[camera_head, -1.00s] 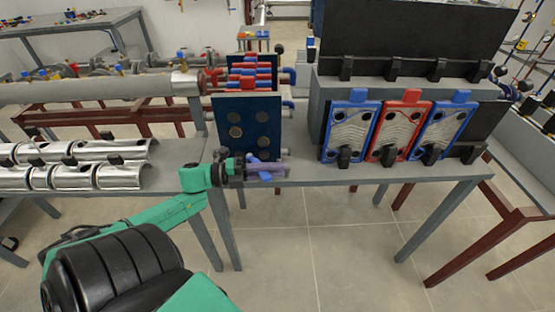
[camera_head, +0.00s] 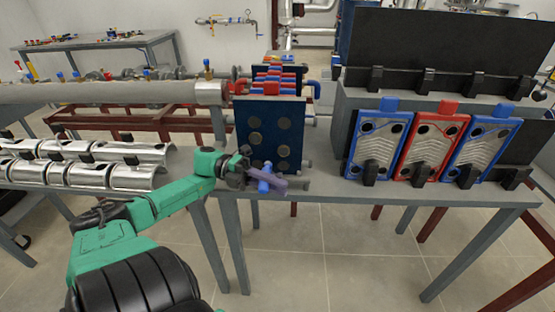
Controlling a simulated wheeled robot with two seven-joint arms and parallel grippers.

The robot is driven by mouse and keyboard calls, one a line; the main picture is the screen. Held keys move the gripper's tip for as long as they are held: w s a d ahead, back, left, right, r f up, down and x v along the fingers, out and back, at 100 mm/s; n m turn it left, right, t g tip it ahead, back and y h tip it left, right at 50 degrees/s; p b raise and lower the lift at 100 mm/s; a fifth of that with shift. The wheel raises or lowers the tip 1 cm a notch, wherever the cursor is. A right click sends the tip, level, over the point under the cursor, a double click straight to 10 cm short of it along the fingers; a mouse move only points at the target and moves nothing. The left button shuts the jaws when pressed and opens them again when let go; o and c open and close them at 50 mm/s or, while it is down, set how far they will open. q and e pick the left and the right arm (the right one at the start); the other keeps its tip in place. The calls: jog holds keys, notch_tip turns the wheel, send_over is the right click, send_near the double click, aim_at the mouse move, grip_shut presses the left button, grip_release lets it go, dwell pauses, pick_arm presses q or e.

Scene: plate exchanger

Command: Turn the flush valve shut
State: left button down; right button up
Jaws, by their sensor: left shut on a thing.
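My left gripper (camera_head: 270,181) is at the lower front of the small plate exchanger (camera_head: 262,95), with its fingers pointing right. It is shut on a blue handle (camera_head: 264,186), which I take to be the flush valve's. The fingers partly cover the handle, and its exact angle is hard to tell. A grey pipe stub (camera_head: 297,184) shows just right of the fingertips. The exchanger has a dark blue end plate (camera_head: 242,130) with round ports, and red and blue plates behind it. My right gripper is not in view.
Blue and red framed plates (camera_head: 428,145) stand in a rack on the grey bench (camera_head: 400,192) to the right. Curved metal shells (camera_head: 130,178) lie on the left. A long grey pipe (camera_head: 110,93) runs behind them. Open floor lies in front.

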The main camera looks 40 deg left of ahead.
pick_arm(q)
jog(key=c, duration=0.8)
grip_release()
